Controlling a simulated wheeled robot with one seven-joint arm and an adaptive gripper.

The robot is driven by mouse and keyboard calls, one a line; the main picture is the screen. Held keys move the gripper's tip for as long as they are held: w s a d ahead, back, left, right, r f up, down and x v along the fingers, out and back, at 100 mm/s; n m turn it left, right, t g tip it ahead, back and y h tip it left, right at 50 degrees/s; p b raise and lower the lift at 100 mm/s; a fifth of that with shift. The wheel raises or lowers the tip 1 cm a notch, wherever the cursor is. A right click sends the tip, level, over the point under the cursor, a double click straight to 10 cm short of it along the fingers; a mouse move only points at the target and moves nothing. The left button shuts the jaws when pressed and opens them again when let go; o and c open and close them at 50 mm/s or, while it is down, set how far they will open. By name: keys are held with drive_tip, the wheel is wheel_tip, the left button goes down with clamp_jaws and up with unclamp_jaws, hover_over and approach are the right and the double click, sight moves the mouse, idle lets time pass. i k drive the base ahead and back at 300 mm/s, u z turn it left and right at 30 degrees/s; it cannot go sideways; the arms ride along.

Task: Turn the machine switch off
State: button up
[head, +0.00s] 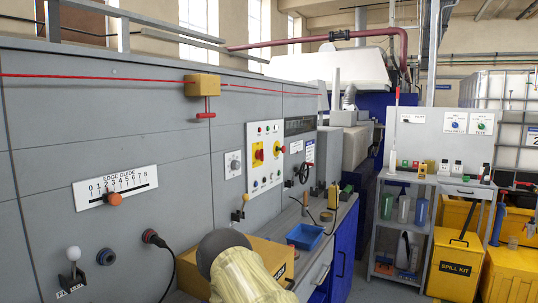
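A white control panel (264,178) is on the grey machine front, near the middle of the view. My gripper is not in view.
Below are a box (270,252) and a bench with a blue tray (305,236). A shelf cart (408,235) and yellow spill bin (457,262) stand right.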

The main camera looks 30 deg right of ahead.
sight(260, 153)
drive_tip(key=k, duration=0.8)
drive_tip(key=z, duration=0.85)
drive_tip(key=i, duration=0.45)
drive_tip(key=z, duration=0.05)
